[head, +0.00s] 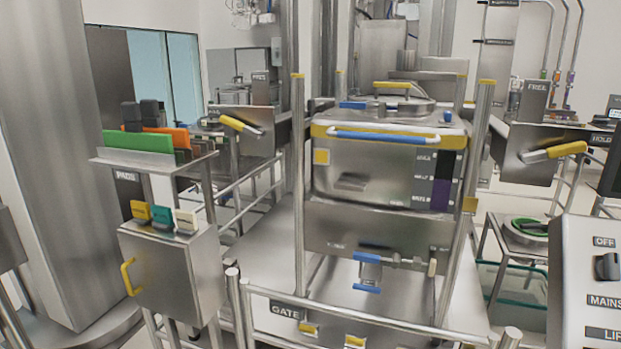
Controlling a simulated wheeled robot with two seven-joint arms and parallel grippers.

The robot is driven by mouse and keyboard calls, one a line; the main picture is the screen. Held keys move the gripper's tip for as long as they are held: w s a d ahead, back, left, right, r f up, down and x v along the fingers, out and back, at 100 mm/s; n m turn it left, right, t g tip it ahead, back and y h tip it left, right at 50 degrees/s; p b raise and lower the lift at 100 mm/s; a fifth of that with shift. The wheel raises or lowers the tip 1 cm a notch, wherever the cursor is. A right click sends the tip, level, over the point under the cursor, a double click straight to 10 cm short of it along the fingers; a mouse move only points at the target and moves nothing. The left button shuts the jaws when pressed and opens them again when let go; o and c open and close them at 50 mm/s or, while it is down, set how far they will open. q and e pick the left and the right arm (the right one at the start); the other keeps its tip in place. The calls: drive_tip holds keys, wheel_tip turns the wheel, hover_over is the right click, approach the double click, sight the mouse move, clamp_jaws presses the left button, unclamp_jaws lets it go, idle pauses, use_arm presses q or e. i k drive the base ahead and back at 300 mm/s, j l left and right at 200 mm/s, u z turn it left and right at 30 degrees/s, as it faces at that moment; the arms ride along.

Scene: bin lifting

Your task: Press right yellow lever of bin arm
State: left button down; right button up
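The right yellow lever (567,150) sits on the face of the right steel arm plate (522,163). Its handle points right and slightly up, from a grey pivot at its left end. The left yellow lever (240,126) is on the left arm plate (262,119), its handle pointing up and to the left. The steel bin (375,182) stands between the two plates, with a yellow rim and a blue front bar (385,137). Neither of my grippers shows in this view. Nothing is seen touching either lever.
A GATE rail (360,312) crosses the front, below the bin. A control panel (590,290) with a black knob stands at the front right. A steel cabinet (175,275) is at the left, under a rack with green and orange boards. A post (462,195) rises between the bin and right plate.

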sight(524, 155)
drive_tip(key=z, duration=1.3)
